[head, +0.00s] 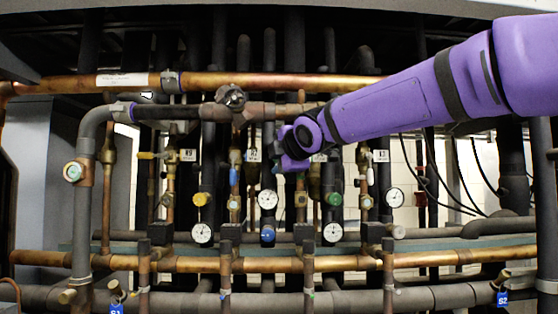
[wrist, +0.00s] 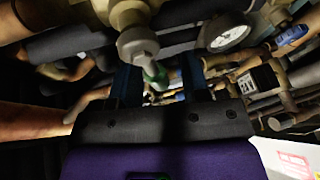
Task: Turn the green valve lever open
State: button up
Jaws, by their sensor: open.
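My gripper (wrist: 160,80) is open, with its two dark blue fingers apart. In the wrist view a small green piece (wrist: 156,73), seemingly the green valve lever, shows between the fingers, just below a pale metal valve body (wrist: 137,45). I cannot tell whether either finger touches it. In the head view my purple gripper (head: 289,150) reaches in at the middle of the rack, beneath the upper copper pipe. It covers the valve there, and its fingertips and the lever cannot be made out.
The upper copper pipe (head: 240,82) runs across above my gripper, with a round valve handle (head: 231,97) to its left. Gauges (head: 268,199) and a green round fitting (head: 334,199) are below. In the wrist view a gauge (wrist: 229,35) and pipes stand close to the fingers.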

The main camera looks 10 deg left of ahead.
grip_shut()
jog(key=shift+f, duration=0.1)
jog(key=w+d+f+n+t+h, duration=0.1)
jog(key=d+f+n+h, duration=0.3)
jog(key=n+h, duration=0.4)
jog(key=shift+w+d+f+n+h, duration=0.3)
jog(key=shift+d+n, duration=0.4)
jog(key=shift+n, duration=0.6)
jog(key=shift+s, duration=0.1)
dwell(0.4)
